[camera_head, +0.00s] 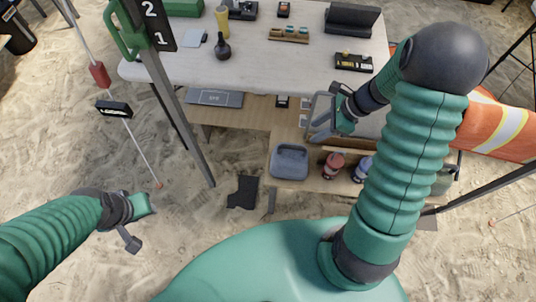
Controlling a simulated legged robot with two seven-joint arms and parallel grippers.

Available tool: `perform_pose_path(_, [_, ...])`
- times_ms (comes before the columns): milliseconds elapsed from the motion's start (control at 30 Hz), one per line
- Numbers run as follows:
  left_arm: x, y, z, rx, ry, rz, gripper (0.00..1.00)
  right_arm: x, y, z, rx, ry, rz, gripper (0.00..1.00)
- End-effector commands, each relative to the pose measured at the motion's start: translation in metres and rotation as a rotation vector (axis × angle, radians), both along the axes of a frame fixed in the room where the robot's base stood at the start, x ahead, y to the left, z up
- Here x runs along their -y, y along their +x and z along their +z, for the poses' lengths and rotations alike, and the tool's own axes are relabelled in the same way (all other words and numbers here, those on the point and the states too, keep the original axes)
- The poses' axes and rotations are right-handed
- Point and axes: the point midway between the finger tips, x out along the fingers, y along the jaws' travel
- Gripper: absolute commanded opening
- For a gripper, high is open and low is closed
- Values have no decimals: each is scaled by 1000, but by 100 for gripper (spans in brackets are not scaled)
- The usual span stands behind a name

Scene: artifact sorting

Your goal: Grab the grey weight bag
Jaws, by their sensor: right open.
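A blue-grey bag-like item (289,162) with a handle lies on the lower wooden shelf below the white table. A dark, flat piece (243,192) lies on the sand left of that shelf. I cannot tell for certain which of the two is the grey weight bag. My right gripper (338,106) is open at the table's front edge, above and to the right of the blue-grey item and apart from it. A grey open-framed item (320,117) is right beside its fingers. My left gripper (138,222) hangs over the sand at the left; its jaw state is unclear.
Red (333,165) and lilac (362,168) jars stand on the lower shelf. A numbered post (178,100) stands at the left. An orange barrier (500,125) is at right. Sand at left is mostly free.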

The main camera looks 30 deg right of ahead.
Motion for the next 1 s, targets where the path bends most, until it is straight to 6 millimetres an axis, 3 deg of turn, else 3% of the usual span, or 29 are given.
perform_pose_path(200, [0,-1,-15,0,0,-1,36,-24,15,-55,-7,1,5,41])
perform_pose_path(333, [1,-1,-21,0,0,-1,36,-40,24,-80,-7,-4,7,41])
perform_pose_path(567, [0,0,-26,0,0,0,36,-52,31,-102,-5,-9,8,41])
perform_pose_path(767, [0,-1,-34,0,0,0,36,-62,42,-135,-6,-4,9,41])
perform_pose_path(1000, [1,-1,-34,0,0,0,36,-64,44,-139,-4,-7,8,41])
